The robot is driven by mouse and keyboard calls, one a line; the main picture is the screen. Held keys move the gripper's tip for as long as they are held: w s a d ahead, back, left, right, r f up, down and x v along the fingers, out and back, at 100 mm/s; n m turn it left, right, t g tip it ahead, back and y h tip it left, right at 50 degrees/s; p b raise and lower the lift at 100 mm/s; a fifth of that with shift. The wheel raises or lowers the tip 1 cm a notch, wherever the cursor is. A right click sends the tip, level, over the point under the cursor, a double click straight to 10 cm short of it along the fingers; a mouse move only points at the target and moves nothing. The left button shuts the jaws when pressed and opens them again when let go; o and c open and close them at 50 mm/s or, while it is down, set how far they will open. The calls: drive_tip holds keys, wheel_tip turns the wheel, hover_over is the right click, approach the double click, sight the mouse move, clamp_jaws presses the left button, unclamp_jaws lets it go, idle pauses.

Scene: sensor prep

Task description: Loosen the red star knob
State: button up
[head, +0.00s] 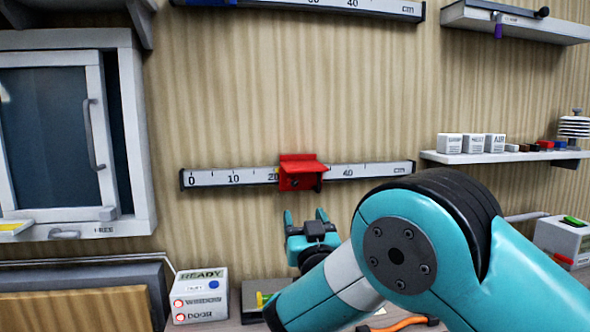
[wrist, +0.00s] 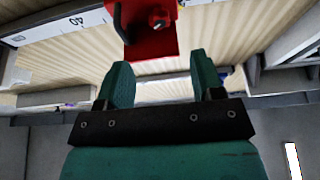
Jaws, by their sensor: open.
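A red carriage (head: 300,170) sits on the lower wall rail (head: 228,177), which has a cm scale, just right of the 20 mark. It has a dark spot on its front and a dark part at its lower right. My gripper (head: 305,217) is below the carriage, pointing up, open and empty. Its two fingers (wrist: 160,66) are apart from the carriage.
A second rail (head: 330,5) runs above. A glazed cabinet (head: 70,130) is at left. A shelf (head: 505,157) with white boxes is at right. A control box (head: 200,297) marked READY, WINDOW and DOOR stands below. Bare wall surrounds the carriage.

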sight(294, 185)
drive_tip(key=p+x, duration=0.3)
drive_tip(key=x, duration=0.1)
drive_tip(key=p+x, duration=0.3)
drive_tip(key=x, duration=0.2)
drive_tip(key=shift+w+r, duration=0.15)
drive_tip(key=shift+r, duration=0.2)
drive_tip(key=shift+w+a+p, duration=0.15)
drive_tip(key=shift+w+p, duration=0.25)
drive_tip(key=shift+w, duration=0.15)
drive_tip(key=c, duration=0.9)
